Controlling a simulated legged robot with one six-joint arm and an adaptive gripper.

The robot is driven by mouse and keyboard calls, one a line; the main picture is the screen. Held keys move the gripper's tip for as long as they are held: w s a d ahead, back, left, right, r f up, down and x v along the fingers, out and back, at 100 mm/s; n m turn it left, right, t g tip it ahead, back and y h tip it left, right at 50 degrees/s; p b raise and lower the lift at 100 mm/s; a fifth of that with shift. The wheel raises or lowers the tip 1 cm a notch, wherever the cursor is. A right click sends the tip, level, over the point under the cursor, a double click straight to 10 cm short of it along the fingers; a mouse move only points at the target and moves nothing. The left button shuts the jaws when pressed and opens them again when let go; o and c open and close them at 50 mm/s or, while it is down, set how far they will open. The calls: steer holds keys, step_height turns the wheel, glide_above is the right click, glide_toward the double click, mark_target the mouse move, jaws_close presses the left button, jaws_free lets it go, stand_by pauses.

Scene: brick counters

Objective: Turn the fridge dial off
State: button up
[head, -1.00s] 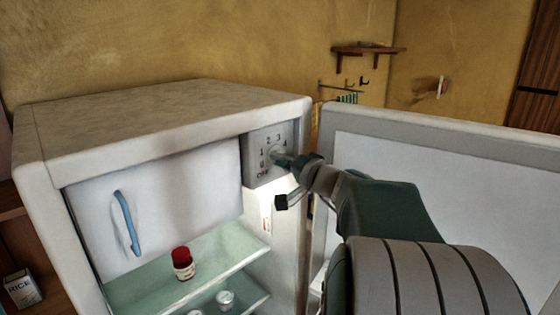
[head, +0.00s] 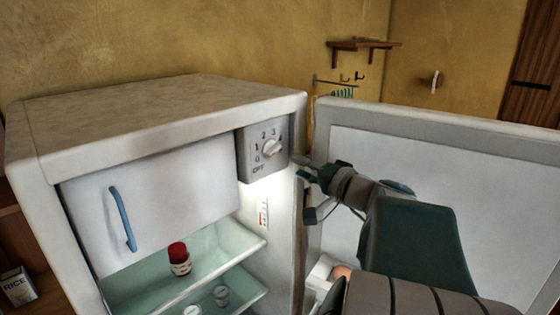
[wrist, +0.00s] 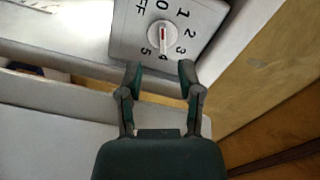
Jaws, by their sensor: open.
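The fridge dial is a round white knob (head: 272,149) on a grey panel (head: 247,172) at the fridge's upper right inside corner. Numbers and OFF are printed around it. In the wrist view the knob (wrist: 163,33) carries a red mark running up and down the picture, roughly along the line between 0 and 4; I cannot tell which end is the pointer. My gripper (head: 304,168) is just right of the panel, apart from the knob and empty. In the wrist view my gripper (wrist: 160,72) has its fingers spread, with the knob above the gap between them.
The fridge (head: 170,105) stands open, its door (head: 440,165) swung out right behind my arm. A freezer flap with a blue handle (head: 122,218) is left of the panel. A red-capped jar (head: 179,258) is on a shelf. A rice box (head: 17,287) is at lower left.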

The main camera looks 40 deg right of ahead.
steer(key=s, duration=0.4)
steer(key=shift+d, duration=0.1)
stand_by(0.3)
steer(key=a+f+n+g+y, duration=0.2)
steer(key=a+f+n+g, duration=0.25)
steer(key=a+f, duration=0.35)
steer(key=a+f+n+g+y, duration=0.25)
steer(key=a+f+g, duration=0.35)
steer(key=a, duration=0.5)
steer(key=s+a+f+n+g+h, duration=0.1)
steer(key=s+a+n+g+h, duration=0.1)
steer(key=s+a+n+h, duration=0.3)
steer(key=s+a+h, duration=0.1)
steer(key=s+a, duration=0.1)
steer(key=a, duration=0.1)
steer(key=shift+s+a, duration=0.15)
steer(key=shift+a, duration=0.1)
steer(key=shift+a+f, duration=0.1)
steer(key=shift+a, duration=0.1)
